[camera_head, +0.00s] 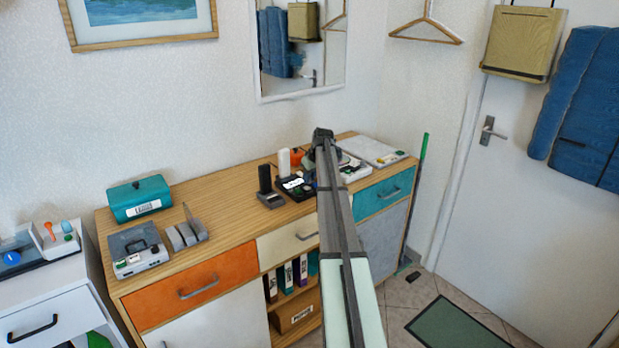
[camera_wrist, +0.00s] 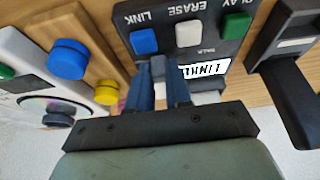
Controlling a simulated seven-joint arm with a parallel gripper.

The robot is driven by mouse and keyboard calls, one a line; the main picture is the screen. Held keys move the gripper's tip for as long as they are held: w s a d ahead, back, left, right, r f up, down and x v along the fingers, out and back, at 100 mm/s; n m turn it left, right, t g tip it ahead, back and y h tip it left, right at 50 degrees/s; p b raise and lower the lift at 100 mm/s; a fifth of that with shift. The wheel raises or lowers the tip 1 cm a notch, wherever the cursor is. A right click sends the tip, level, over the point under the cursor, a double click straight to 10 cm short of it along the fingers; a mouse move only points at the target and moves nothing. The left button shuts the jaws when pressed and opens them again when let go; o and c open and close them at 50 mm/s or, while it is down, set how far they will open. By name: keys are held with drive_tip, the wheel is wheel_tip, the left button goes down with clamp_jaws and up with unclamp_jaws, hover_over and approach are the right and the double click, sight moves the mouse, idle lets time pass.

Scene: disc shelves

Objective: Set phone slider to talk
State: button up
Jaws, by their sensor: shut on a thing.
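A black phone unit (camera_wrist: 185,12) with a blue, a white and a green button fills the top middle of the wrist view. Its labels include LINK, ERASE and PLAY, and a white label sits below the buttons. My gripper (camera_wrist: 159,80) is at the unit's near edge, its two dark fingers shut on a small grey slider knob (camera_wrist: 158,66). The fingers hide most of the knob and its track; I cannot read its setting. In the head view, the unit (camera_head: 293,187) lies on the sideboard, with my arm reaching over its right side. The fingertips are hidden there.
A black handset in a cradle (camera_wrist: 292,95) stands close at right in the wrist view. Close at left are a wooden block (camera_wrist: 82,30) with blue and yellow knobs and a white device (camera_wrist: 28,55). The sideboard's middle top (camera_head: 228,205) is clear.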

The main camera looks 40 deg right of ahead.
sight(300, 185)
clamp_jaws()
drive_tip(key=shift+a, duration=1.85)
drive_tip(key=o, duration=0.7)
unclamp_jaws()
drive_tip(key=shift+c, duration=0.2)
drive_tip(key=shift+o, duration=0.2)
drive_tip(key=shift+r, duration=0.1)
drive_tip(key=v, duration=1.3)
drive_tip(key=shift+r, duration=0.25)
